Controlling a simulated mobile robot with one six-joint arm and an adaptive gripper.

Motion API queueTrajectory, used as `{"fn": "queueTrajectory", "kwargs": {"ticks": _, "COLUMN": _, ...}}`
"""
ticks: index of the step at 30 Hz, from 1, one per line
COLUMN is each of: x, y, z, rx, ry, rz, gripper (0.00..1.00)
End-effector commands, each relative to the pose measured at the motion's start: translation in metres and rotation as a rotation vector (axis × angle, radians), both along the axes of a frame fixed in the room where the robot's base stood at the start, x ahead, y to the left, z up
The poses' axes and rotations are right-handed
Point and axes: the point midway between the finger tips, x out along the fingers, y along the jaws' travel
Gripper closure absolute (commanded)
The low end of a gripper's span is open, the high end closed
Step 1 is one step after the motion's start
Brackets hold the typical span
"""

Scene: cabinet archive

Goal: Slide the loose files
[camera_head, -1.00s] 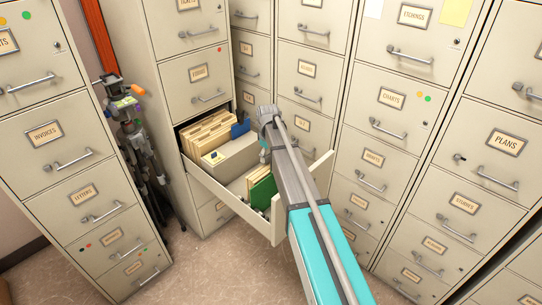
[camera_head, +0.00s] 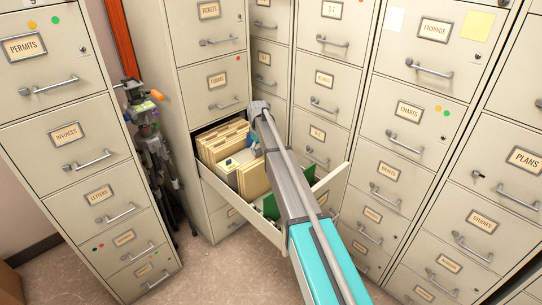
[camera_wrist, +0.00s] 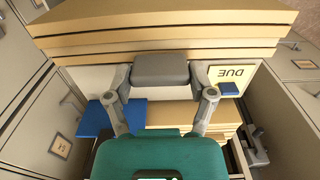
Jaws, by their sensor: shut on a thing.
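A drawer (camera_head: 240,212) stands pulled out of the cabinet. A loose tan file stack (camera_head: 254,178) stands in its middle, before a cream block; it also shows across the top of the wrist view (camera_wrist: 160,38). More tan files (camera_head: 222,142) stand at the back. My gripper (camera_wrist: 162,82) reaches into the drawer and is shut on a grey block (camera_wrist: 160,67) at the cream block (camera_wrist: 85,77). The grey block lies against or very near the loose stack; contact is unclear. A card marked DUE (camera_wrist: 233,74) lies on the cream block. My arm hides part of the drawer in the head view.
A green folder (camera_head: 270,206) stands near the drawer front. A blue folder (camera_wrist: 95,119) lies beside the back files. Closed cabinets with handles (camera_head: 413,174) stand close on the right. A dark tripod-like stand (camera_head: 155,150) is at left. The floor (camera_head: 215,272) before the drawer is clear.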

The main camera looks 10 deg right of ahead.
Motion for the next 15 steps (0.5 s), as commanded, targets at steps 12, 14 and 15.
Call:
{"fn": "queueTrajectory", "kwargs": {"ticks": 12, "x": 0.0137, "y": 0.0064, "z": -0.0001, "rx": -0.002, "ry": -0.005, "rz": -0.002, "gripper": 0.90}}
{"fn": "queueTrajectory", "kwargs": {"ticks": 14, "x": 0.0135, "y": 0.0064, "z": -0.0001, "rx": -0.002, "ry": -0.005, "rz": -0.002, "gripper": 0.90}}
{"fn": "queueTrajectory", "kwargs": {"ticks": 15, "x": 0.0135, "y": 0.0063, "z": -0.0001, "rx": -0.002, "ry": -0.005, "rz": -0.002, "gripper": 0.25}}
